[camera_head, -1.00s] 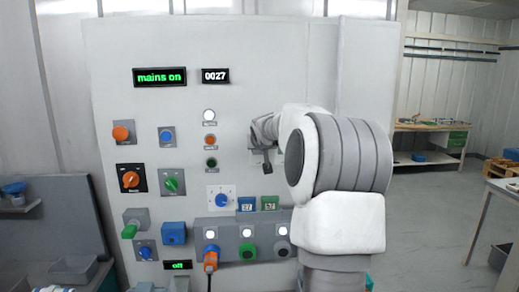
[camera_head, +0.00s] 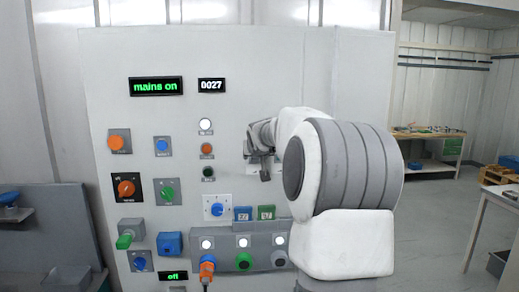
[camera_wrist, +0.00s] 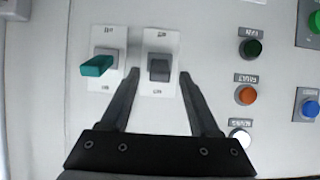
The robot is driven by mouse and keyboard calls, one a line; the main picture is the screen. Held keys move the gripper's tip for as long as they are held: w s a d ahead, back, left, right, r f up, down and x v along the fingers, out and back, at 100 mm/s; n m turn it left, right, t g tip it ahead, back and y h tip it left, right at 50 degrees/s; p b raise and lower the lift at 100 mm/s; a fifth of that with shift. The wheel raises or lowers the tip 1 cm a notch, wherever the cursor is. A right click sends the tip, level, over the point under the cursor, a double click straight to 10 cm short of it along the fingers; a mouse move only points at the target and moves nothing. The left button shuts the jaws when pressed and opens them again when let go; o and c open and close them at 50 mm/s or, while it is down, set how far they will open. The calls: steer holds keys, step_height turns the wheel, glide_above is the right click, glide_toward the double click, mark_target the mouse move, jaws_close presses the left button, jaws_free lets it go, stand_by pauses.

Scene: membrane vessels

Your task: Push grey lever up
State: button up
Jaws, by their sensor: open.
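The grey lever (camera_wrist: 160,68) shows in the wrist view as a short dark grey block on a white plate, beside a plate with a teal lever (camera_wrist: 97,66). The labels appear upside down in this view. My gripper (camera_wrist: 159,76) is open, with one finger on each side of the grey lever's plate and nothing held. Whether a finger touches the lever cannot be told. In the head view my gripper (camera_head: 263,171) is close to the panel, and my arm hides most of the lever area.
The grey panel (camera_head: 228,110) carries several lamps, knobs and displays. An orange plug (camera_head: 207,268) with a cable sits in the lower socket row. In the wrist view an orange lamp (camera_wrist: 245,95) and a white lamp (camera_wrist: 240,137) lie right of my gripper.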

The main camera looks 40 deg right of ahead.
steer(key=b+v, duration=0.2)
steer(key=v, duration=1.2)
steer(key=shift+s+r, duration=0.3)
steer(key=shift+a+f, duration=0.1)
steer(key=shift+a, duration=0.05)
